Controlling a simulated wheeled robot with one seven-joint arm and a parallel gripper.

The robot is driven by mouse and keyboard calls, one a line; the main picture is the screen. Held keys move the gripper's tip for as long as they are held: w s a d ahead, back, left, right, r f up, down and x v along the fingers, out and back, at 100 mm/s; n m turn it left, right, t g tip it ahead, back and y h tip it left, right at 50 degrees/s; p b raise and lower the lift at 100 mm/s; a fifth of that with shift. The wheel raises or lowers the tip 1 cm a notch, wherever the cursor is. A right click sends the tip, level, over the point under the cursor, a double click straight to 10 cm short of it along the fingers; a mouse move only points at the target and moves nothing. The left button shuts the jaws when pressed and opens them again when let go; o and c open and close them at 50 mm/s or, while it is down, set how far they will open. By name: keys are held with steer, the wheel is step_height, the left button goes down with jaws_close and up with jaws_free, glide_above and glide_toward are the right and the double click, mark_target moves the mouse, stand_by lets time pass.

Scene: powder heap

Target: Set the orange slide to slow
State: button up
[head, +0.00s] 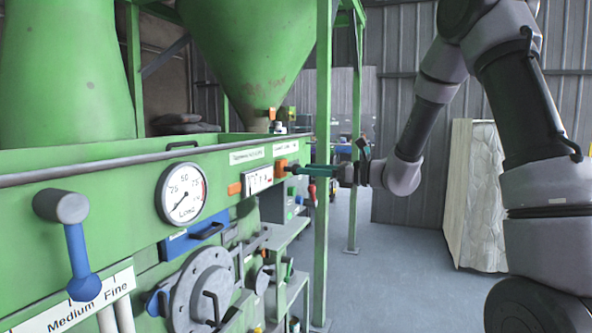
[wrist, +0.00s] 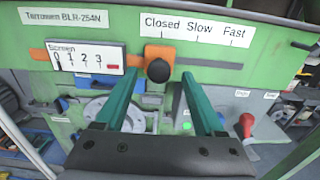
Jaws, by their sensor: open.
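The orange slide (wrist: 152,52) carries a round black knob (wrist: 158,70). In the wrist view the knob sits below the word Closed on the white label (wrist: 198,29), left of Slow and Fast. In the head view the slide (head: 281,165) is on the front of the green machine. My gripper (wrist: 160,77) is open, with one green finger on each side of the knob. The knob is between the fingertips, but I cannot tell whether either finger touches it. My gripper (head: 303,169) reaches the panel from the right in the head view.
A white Screen plate (wrist: 86,57) marked 0 to 3 is left of the slide. A red handle (wrist: 247,126) is low at the right. In the head view a green post (head: 322,240) stands near my gripper. Open grey floor (head: 400,270) lies to the right.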

steer(key=shift+x, duration=2.3)
steer(key=shift+c, duration=0.3)
jaws_close()
